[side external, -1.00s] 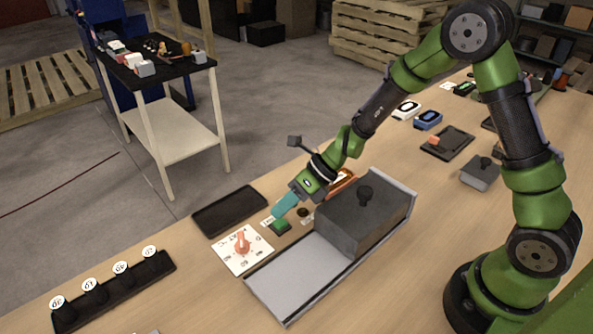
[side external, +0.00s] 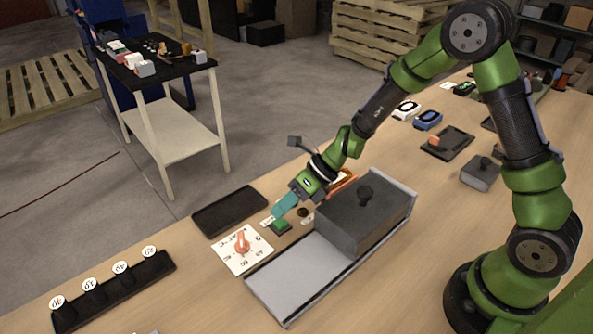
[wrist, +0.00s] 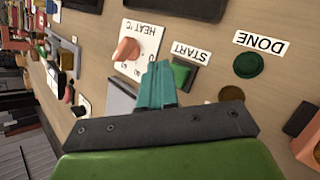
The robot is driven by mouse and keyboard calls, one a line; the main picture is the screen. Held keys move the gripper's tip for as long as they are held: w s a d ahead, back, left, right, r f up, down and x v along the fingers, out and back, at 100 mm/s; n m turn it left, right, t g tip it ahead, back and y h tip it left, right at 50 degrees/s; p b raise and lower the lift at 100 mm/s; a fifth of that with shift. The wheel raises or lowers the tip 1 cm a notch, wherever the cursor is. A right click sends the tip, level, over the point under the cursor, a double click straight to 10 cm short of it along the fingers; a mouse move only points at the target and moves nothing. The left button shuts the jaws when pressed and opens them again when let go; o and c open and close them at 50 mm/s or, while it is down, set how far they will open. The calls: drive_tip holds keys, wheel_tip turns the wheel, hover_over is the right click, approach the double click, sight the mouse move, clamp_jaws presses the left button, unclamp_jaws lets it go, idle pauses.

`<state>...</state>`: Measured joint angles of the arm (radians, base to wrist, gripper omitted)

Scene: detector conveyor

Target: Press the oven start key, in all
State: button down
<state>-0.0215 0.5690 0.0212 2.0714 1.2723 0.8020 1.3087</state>
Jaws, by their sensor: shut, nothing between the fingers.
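The green start key (side external: 281,226) sits on a dark base on the table, with a START label beside it. In the wrist view the start key (wrist: 181,74) lies just right of my fingertips, by the START label (wrist: 190,52). My gripper (side external: 277,212) has teal fingers, shut and empty, pointing down close to the key. In the wrist view my gripper (wrist: 157,68) partly covers the key's left side. I cannot tell whether the tips touch the key. The oven (side external: 352,228) is a grey box with a black knob on a pale tray.
A HEAT dial (side external: 242,246) with an orange knob is left of the key. A dark green round DONE lamp (wrist: 248,65) is to its right in the wrist view. An empty black tray (side external: 229,210) lies behind. A black rack (side external: 120,290) with numbered pegs stands front left.

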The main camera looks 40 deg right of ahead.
sight(286, 222)
drive_tip(key=shift+f, duration=0.45)
drive_tip(key=shift+s+f, duration=0.25)
drive_tip(key=shift+f, duration=0.65)
idle(1.0)
drive_tip(key=shift+r, duration=0.1)
drive_tip(key=shift+s+a+r, duration=0.1)
drive_tip(key=shift+s+r, duration=0.25)
drive_tip(key=shift+r, duration=0.55)
drive_tip(key=shift+w+r, duration=0.2)
drive_tip(key=shift+r, duration=2.35)
